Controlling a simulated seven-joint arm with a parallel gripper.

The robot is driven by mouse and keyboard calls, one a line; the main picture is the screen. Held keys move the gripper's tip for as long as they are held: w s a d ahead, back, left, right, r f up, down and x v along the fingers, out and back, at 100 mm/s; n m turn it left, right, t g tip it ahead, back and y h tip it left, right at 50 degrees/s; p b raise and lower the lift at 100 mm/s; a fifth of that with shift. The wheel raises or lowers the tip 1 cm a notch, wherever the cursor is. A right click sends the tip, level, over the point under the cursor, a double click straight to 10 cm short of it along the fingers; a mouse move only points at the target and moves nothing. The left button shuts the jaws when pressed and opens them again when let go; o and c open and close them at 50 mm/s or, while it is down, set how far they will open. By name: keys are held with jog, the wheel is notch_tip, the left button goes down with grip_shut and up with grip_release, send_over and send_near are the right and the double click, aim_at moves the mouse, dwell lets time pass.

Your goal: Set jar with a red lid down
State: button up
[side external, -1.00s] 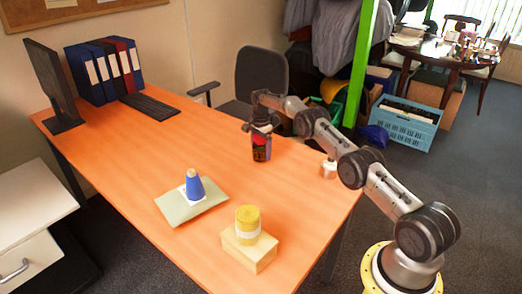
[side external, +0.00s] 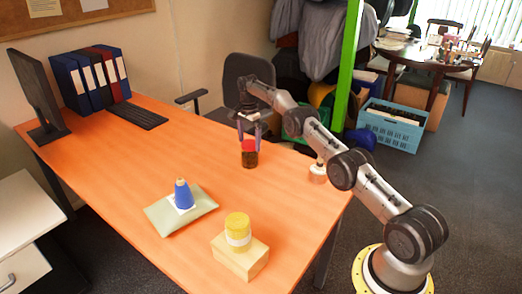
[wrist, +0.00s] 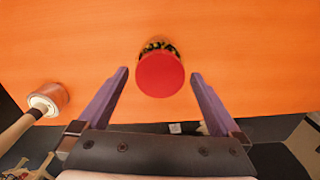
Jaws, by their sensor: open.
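The jar with a red lid (side external: 249,158) stands upright on the orange table (side external: 130,150), toward its far right side. In the wrist view its round red lid (wrist: 160,74) lies just ahead of the fingertips, with a bit of dark contents showing behind the lid. My gripper (side external: 250,125) is above the jar, its purple fingers pointing down. In the wrist view the fingers (wrist: 158,75) are spread to either side of the lid with gaps, touching nothing.
A blue cone-shaped object (side external: 183,196) stands on a pale cushion (side external: 163,217). A yellow cylinder (side external: 238,228) with a white band sits on a wooden block (side external: 240,257). A small white-topped object (side external: 318,172) stands near the right table edge. The table's middle is clear.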

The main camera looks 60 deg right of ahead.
aim_at(244, 154)
jog(key=s+a+r+n+t, duration=0.1)
jog(key=s+a+r+n, duration=0.1)
jog(key=a+r, duration=0.35)
jog(key=s+a+r+n, duration=0.2)
jog(key=r, duration=0.7)
jog(key=s+a+r+n+t, duration=0.1)
jog(key=s+a+r+n, duration=0.2)
jog(key=r, duration=0.5)
jog(key=s+a+r+n, duration=0.3)
jog(key=s+a+r, duration=0.3)
jog(key=s+a, duration=0.1)
jog(key=s+a+r+n+t, duration=0.2)
jog(key=s+a+n, duration=0.3)
jog(key=s, duration=0.8)
jog(key=s+a+f+n, duration=0.2)
jog(key=s+f, duration=0.2)
jog(key=s, duration=0.4)
jog(key=s+a+f+n+t, duration=0.1)
jog(key=s+f, duration=0.3)
jog(key=s, duration=0.4)
jog(key=shift+s+a+f+n+t, duration=0.15)
jog(key=shift+s+a+n+t, duration=0.15)
jog(key=shift+a+n, duration=0.55)
